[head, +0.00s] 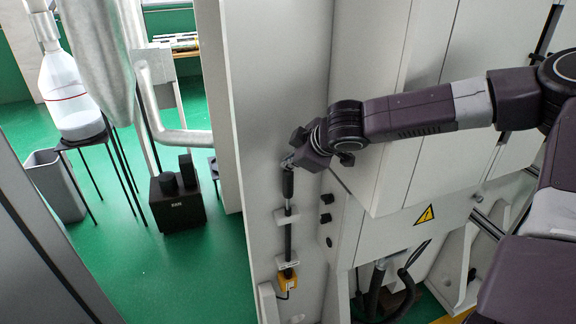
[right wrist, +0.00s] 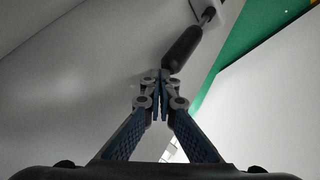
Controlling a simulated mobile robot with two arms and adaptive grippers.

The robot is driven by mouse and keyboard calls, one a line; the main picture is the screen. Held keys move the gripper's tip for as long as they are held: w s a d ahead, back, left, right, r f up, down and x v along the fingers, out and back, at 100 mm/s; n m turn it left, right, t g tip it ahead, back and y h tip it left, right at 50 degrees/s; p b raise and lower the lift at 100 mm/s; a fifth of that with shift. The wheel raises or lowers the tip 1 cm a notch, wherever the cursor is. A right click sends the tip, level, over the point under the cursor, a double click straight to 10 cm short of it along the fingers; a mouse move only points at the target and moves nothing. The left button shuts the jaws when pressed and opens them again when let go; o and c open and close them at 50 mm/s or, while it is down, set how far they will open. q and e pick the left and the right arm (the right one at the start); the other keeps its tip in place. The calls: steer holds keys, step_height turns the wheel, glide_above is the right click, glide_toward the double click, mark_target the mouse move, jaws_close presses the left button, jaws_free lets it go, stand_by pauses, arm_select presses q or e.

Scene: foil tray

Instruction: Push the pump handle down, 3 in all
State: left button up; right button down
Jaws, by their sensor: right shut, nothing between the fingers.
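The pump handle (head: 288,184) is a black grip at the top of a thin upright rod, which runs down the face of the pale cabinet panel. In the right wrist view, the black grip (right wrist: 184,46) lies just beyond the fingertips. My right gripper (head: 289,162) is shut and empty, with its tips at the top end of the grip. In the right wrist view the closed fingertips (right wrist: 162,77) meet or nearly meet the grip's end; I cannot tell if they touch. My left gripper is not in view.
Brackets (head: 287,216) guide the rod on the panel, with a yellow block (head: 288,281) at its foot. Black knobs (head: 326,199) and a cabinet with a warning sign (head: 425,215) stand to the right.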

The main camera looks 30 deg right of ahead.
mark_target(290, 173)
steer(key=shift+s+f+b, duration=0.1)
steer(key=shift+f+b, duration=1.25)
steer(key=shift+f, duration=0.3)
stand_by(0.8)
steer(key=shift+d+r+p, duration=0.1)
steer(key=shift+r+p, duration=2.75)
steer(key=shift+r, duration=0.25)
steer(key=shift+w+r+p, duration=0.2)
steer(key=shift+r+p, duration=0.25)
steer(key=shift+r, duration=0.1)
step_height(290, 173, up, 4)
steer(key=p, duration=0.3)
steer(key=shift+p, duration=0.4)
steer(key=shift+s+f, duration=0.1)
steer(key=shift+f, duration=0.05)
